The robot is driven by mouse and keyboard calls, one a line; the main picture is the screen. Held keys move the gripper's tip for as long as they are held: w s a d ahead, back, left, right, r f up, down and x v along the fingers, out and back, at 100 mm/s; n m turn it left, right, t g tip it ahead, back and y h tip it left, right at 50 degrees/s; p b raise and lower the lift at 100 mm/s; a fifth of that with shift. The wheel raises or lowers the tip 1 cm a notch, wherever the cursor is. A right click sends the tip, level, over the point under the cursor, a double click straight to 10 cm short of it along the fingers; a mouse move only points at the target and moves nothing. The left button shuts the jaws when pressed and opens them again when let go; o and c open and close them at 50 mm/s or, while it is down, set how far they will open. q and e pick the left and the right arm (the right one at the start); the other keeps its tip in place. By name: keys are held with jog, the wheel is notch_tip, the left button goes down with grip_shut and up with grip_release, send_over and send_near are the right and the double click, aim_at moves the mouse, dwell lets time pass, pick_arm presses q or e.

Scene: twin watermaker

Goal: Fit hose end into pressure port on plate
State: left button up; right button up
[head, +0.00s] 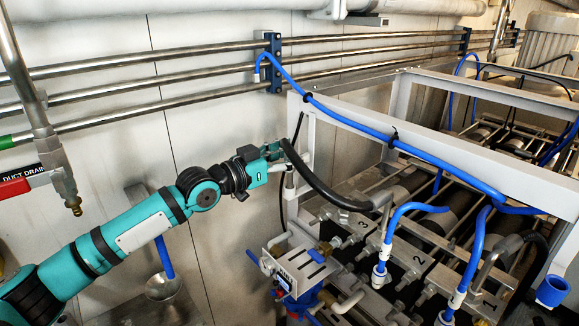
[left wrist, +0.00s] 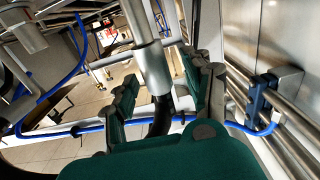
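My left gripper (head: 277,152) is at the upper middle of the head view, beside the white frame's corner. Its fingers are around the black hose (head: 325,188) near its silver metal end (head: 289,184), which points down. In the left wrist view the metal end (left wrist: 153,68) lies between the two finger pads, with the hose (left wrist: 160,117) below it. The hose's other end meets a metal pipe near the number 3. A grey labelled plate (head: 311,268) with blue fittings stands below the gripper. I cannot make out which opening is the pressure port. My right gripper is not in view.
The white frame (head: 430,172) carries a blue hose (head: 350,122) along its top. Steel pipes (head: 120,95) run along the wall behind. A blue-handled valve (head: 320,252) juts up at the plate. A drain pipe (head: 62,180) and funnel (head: 163,287) are at left.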

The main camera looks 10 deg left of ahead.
pick_arm(q)
grip_shut()
dwell(0.3)
jog(key=shift+r+b, duration=0.35)
jog(key=shift+r, duration=0.1)
jog(key=shift+s+d+r+b, duration=0.1)
jog(key=shift+s+r+b, duration=0.15)
jog(key=shift+r+b, duration=0.3)
jog(key=shift+s+r+b, duration=0.25)
jog(key=shift+r+b, duration=0.15)
jog(key=shift+r, duration=0.25)
jog(key=s+d+r+b, duration=0.1)
jog(key=s+b, duration=0.3)
jog(key=s, duration=1.1)
jog(key=shift+r+b, duration=0.35)
jog(key=shift+b, duration=0.05)
jog(key=shift+d+r, duration=0.15)
